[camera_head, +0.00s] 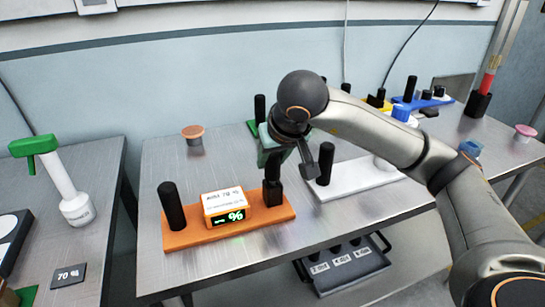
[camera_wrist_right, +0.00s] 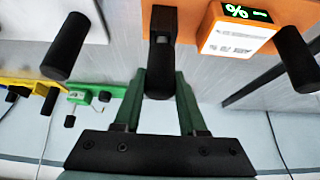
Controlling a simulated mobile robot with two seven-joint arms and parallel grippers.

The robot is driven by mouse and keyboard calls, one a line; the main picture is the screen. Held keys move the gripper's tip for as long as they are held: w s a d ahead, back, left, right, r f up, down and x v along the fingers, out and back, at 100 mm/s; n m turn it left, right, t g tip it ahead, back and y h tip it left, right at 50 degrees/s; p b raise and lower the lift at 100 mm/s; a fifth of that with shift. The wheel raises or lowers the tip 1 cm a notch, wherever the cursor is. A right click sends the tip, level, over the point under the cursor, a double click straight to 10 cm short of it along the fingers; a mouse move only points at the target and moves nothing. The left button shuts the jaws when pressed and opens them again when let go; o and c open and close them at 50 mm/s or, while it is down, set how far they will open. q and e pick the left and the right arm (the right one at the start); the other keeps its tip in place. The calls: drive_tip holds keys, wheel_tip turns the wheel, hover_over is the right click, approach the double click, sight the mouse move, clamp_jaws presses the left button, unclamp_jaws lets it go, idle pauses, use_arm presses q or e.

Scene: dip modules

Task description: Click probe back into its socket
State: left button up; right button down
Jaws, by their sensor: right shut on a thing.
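My right gripper (camera_head: 274,158), with green fingers, is over the right end of this module. It is shut on the black probe (camera_wrist_right: 160,82), which shows between the fingers in the wrist view. A black socket block (camera_head: 272,193) stands at the module's right end, directly below the gripper. The probe's lower end meets or overlaps the block. I cannot tell whether it is fully seated. My left gripper is out of view.
A black post (camera_head: 172,206) stands at the module's left end. A white module (camera_head: 355,178) with a black post (camera_head: 325,163) is close to the right. More modules, a brown-topped pot (camera_head: 193,135) and a pink-topped pot (camera_head: 524,132) stand farther off. The table's front left is clear.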

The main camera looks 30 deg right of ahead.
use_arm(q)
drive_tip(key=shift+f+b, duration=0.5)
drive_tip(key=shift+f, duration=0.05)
use_arm(e)
drive_tip(key=shift+f, duration=0.65)
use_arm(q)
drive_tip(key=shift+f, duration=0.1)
use_arm(e)
unclamp_jaws()
idle(0.4)
drive_tip(key=shift+r+p, duration=0.55)
drive_tip(key=shift+r, duration=0.1)
drive_tip(key=shift+r+p, duration=3.15)
drive_tip(key=shift+r, duration=0.8)
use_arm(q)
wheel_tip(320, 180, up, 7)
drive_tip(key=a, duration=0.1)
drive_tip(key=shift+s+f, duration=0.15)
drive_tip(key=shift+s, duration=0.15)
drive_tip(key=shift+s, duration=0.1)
use_arm(e)
drive_tip(key=shift+s+f, duration=0.1)
